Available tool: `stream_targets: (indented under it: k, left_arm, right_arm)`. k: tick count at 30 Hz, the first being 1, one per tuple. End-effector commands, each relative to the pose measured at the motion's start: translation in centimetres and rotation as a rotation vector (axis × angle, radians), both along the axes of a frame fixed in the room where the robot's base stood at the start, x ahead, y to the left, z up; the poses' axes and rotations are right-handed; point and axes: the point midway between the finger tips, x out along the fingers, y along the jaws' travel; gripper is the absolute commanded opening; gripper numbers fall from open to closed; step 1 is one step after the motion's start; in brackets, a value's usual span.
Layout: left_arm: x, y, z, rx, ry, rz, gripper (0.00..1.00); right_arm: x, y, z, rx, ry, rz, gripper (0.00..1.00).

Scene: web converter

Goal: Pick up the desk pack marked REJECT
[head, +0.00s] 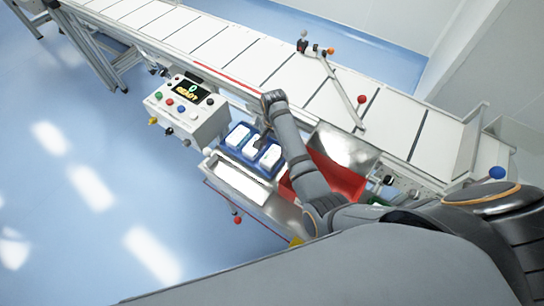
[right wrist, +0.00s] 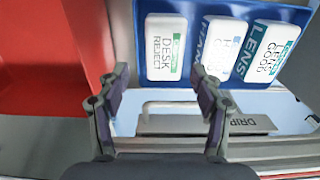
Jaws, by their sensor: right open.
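The desk pack marked REJECT (right wrist: 165,48) is a white block with a green label, lying at the end of the blue tray (right wrist: 198,92) nearest the red bin. In the head view this pack (head: 271,157) is the rightmost in the tray. My right gripper (right wrist: 160,80) is open and empty, its fingertips on either side of the pack's lower end in the wrist view. Whether the fingers are level with the pack or above it I cannot tell. In the head view the right gripper (head: 262,138) is over the tray, partly hidden by its arm. My left gripper is out of view.
Two other white packs share the tray: a middle one (right wrist: 226,50) and one marked LENS GOOD (right wrist: 272,55). A red bin (head: 340,180) stands right of the tray. A control box (head: 185,108) is to the left; the conveyor (head: 270,65) runs behind.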

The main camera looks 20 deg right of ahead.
Motion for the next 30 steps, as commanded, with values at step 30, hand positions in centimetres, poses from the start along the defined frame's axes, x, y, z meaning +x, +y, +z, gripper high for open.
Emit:
stream_targets:
  k: [30]
  left_arm:
    - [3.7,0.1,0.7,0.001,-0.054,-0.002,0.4]
  right_arm:
    - [0.1,0.3,-6.0,0.001,0.001,-0.001,0.36]
